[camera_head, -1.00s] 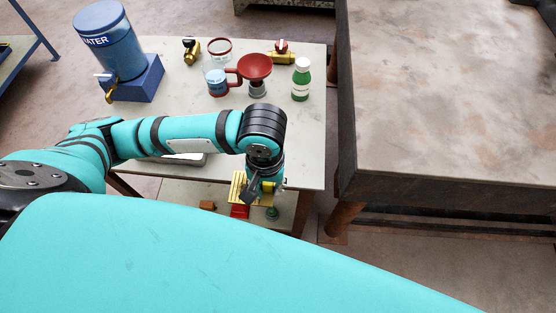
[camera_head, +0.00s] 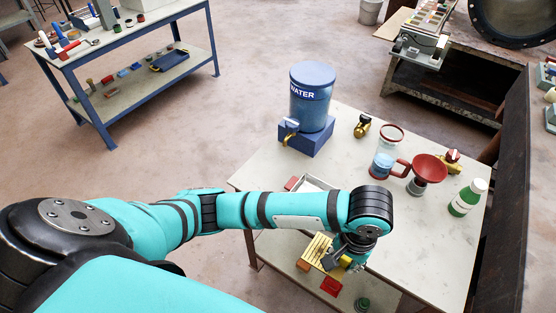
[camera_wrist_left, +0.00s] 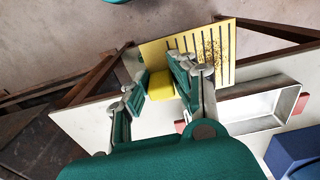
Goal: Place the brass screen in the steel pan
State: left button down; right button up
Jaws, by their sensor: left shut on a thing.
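The brass screen (camera_head: 318,250) is a yellow slotted plate at the table's front edge in the head view. In the left wrist view the screen (camera_wrist_left: 212,52) stands out beyond the fingers, with dark specks on its slotted face. My left gripper (camera_head: 349,257) is shut on it, with a yellow block (camera_wrist_left: 160,86) at the plate between the fingers. The steel pan (camera_wrist_left: 279,84) is a shallow rectangular tray with red grips, right of the gripper in the wrist view. In the head view my arm partly hides the pan (camera_head: 314,182). My right gripper is out of view.
A blue water dispenser (camera_head: 311,98) stands at the table's back left. A glass vessel (camera_head: 386,152), red funnel (camera_head: 430,167) and green bottle (camera_head: 467,197) stand right of my arm. A lower shelf (camera_head: 285,250) holds red and green items.

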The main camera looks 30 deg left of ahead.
pick_arm(q)
jog(key=shift+w+a, duration=0.1)
jog(key=w+a, duration=0.2)
jog(key=w, duration=0.2)
jog(key=w+a+f, duration=0.1)
jog(key=w+a, duration=0.1)
jog(key=w, duration=0.2)
jog(key=w+a, duration=0.2)
jog(key=w, duration=0.3)
jog(key=shift+a+f, duration=0.15)
jog(key=shift+a, duration=0.05)
jog(key=shift+w+a, duration=0.2)
jog(key=shift+w, duration=0.1)
jog(key=shift+w+a+f, duration=0.2)
jog(key=shift+w, duration=0.1)
jog(key=shift+f+p, duration=0.35)
jog(key=shift+f, duration=1.3)
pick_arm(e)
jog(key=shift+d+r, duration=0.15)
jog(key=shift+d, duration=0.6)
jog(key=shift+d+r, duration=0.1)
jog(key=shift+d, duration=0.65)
pick_arm(q)
jog(key=shift+s, duration=0.1)
jog(key=c, duration=1.1)
grip_release()
jog(key=shift+f, duration=0.1)
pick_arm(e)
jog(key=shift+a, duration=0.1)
